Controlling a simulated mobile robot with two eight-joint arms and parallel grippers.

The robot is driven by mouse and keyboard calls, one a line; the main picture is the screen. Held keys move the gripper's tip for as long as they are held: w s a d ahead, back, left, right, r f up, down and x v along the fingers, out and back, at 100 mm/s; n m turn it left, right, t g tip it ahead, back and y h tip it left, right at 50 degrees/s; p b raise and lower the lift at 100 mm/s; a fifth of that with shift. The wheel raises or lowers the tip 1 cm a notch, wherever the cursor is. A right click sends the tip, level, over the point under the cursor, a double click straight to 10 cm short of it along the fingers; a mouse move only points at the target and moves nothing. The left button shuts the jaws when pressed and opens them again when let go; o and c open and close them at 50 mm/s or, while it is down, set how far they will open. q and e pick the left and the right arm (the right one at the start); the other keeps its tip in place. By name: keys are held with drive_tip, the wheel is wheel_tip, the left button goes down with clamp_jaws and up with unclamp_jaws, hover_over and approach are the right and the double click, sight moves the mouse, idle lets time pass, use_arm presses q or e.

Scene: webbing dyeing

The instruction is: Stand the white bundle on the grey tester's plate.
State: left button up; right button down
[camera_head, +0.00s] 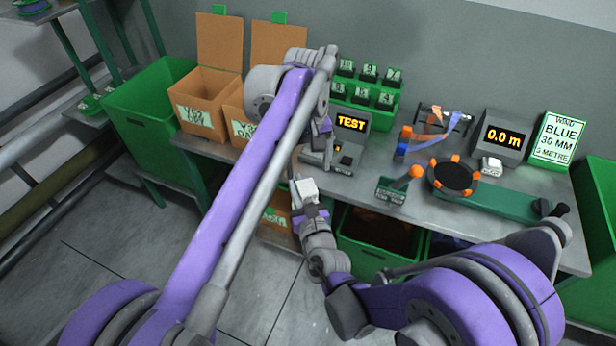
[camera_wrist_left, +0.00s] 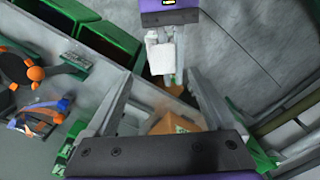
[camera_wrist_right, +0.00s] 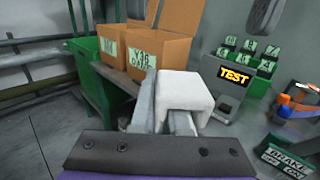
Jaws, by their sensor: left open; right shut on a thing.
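The white bundle (camera_head: 306,187) is a pale block held by my right gripper (camera_head: 309,205), in front of the bench edge and apart from the tester. It fills the middle of the right wrist view (camera_wrist_right: 187,88) and also shows in the left wrist view (camera_wrist_left: 161,54). The grey tester (camera_head: 352,128) stands on the bench with a lit TEST display; the bundle partly covers it in the right wrist view (camera_wrist_right: 225,93). Its plate is partly hidden by my left arm. My left gripper (camera_wrist_left: 163,88) is open and empty, pointing toward the bundle from above.
Open cardboard boxes (camera_head: 208,92) and a green bin (camera_head: 150,110) stand left of the tester. A green rack (camera_head: 366,92) is behind it.

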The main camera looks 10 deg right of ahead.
sight(308, 186)
use_arm(q)
drive_tip(key=shift+f, duration=2.7)
clamp_jaws()
use_arm(e)
drive_tip(key=c, duration=0.8)
unclamp_jaws()
drive_tip(key=shift+c, duration=0.2)
